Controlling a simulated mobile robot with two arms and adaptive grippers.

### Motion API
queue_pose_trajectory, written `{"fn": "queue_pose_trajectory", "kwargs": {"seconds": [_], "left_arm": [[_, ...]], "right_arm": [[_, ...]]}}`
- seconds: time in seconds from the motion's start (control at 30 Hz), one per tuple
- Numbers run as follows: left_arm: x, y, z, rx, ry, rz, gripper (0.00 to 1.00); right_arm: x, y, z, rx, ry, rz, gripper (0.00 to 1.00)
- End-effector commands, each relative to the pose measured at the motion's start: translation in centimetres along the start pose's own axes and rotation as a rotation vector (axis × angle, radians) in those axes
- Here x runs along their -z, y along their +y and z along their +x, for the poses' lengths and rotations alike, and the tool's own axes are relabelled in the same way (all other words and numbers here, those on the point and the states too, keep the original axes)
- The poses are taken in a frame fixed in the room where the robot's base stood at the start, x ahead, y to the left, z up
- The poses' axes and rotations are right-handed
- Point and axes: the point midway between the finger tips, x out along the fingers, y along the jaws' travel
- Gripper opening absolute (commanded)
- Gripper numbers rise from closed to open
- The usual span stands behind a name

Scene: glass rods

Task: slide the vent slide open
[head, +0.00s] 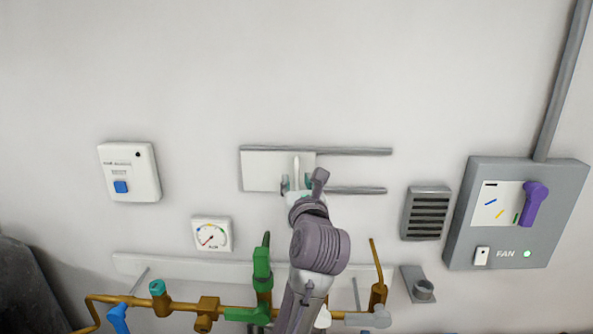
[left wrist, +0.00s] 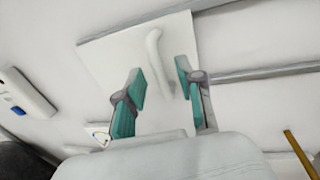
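The vent slide (head: 262,172) is a pale flat panel at the left end of two grey rails on the wall. Its upright white handle (head: 296,166) stands near the panel's right edge. In the left wrist view the panel (left wrist: 110,55) and its handle (left wrist: 155,55) show in front of my gripper. My left gripper (head: 296,184) is at the handle's lower part. Its teal fingers are apart, one on each side of the handle's lower end, with gaps visible in the left wrist view (left wrist: 163,80). My arm hides part of the lower rail. My right gripper is not in view.
The upper rail (head: 355,151) and lower rail (head: 360,190) run right from the panel, with bare wall between them. A grey louvre (head: 427,213) and fan box (head: 460,225) are further right. Brass pipes with green valves (head: 262,270) and a gauge (head: 212,234) are below.

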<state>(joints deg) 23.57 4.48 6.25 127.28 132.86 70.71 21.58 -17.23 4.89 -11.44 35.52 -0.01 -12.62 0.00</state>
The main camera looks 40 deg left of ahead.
Motion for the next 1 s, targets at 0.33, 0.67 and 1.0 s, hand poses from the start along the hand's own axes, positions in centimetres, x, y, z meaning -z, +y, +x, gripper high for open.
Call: {"fn": "queue_pose_trajectory", "kwargs": {"seconds": [0.33, 0.67, 1.0], "left_arm": [[0.0, 0.0, 2.0, 0.001, -0.001, -0.001, 0.37], [0.1, 0.0, 2.0, 0.0, -0.001, -0.001, 0.1], [0.0, 0.0, 1.9, 0.0, 0.0, 0.0, 0.0]], "right_arm": [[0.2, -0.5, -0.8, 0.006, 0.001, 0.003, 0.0], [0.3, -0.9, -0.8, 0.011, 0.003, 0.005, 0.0], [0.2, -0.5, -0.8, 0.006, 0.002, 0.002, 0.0]]}}
